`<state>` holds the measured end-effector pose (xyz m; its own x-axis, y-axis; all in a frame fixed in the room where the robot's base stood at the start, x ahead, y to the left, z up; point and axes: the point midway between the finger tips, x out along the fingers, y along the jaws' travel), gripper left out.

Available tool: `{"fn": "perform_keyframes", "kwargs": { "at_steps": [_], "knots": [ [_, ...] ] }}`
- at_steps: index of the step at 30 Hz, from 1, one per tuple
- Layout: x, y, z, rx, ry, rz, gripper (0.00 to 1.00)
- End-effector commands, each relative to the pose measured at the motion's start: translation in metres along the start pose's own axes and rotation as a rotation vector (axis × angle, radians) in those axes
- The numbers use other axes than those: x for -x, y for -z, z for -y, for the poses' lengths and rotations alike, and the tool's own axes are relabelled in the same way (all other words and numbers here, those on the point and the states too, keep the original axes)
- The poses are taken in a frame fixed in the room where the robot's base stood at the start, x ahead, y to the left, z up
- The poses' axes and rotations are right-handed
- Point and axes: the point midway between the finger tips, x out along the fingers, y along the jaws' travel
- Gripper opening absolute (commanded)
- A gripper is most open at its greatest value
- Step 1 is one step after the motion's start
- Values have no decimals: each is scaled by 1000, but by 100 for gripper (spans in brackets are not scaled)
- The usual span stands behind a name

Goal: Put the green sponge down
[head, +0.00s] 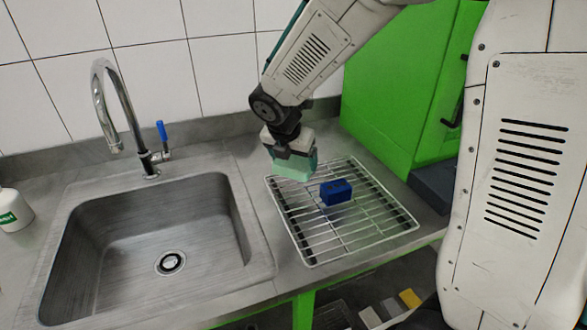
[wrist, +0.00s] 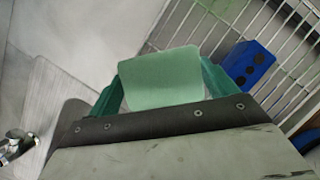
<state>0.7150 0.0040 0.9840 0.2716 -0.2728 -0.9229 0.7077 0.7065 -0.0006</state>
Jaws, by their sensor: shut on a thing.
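The green sponge (head: 293,167) is held in my gripper (head: 291,152), above the counter at the back left corner of the wire rack. In the wrist view the pale green sponge (wrist: 162,78) sits between the two green fingers of my gripper (wrist: 162,88). My gripper is shut on it. The sponge appears to be above the rack and counter, but the exact gap below it cannot be told.
A wire rack (head: 318,262) holds a blue block (head: 336,191), with bare bars around it. A steel sink (head: 110,235) with a tall faucet (head: 110,105) lies to the left. A white bottle (head: 13,209) stands far left. A green cabinet (head: 400,85) stands behind the rack.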

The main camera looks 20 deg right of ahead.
Motion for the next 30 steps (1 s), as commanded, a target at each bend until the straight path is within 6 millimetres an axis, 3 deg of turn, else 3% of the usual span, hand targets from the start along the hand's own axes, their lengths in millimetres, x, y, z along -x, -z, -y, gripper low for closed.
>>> {"fn": "perform_keyframes", "kwargs": {
  "at_steps": [1,7,18,19,21,30],
  "knots": [
    [-5,-5,-2,-1,1,-1,56],
    [-33,10,-1,1,2,-1,56],
    [-37,12,-1,1,1,0,56],
    [-37,12,-1,1,1,0,87],
    [-37,11,-1,1,0,1,100],
    [-31,10,-2,-1,-2,1,100]
  ]
}}
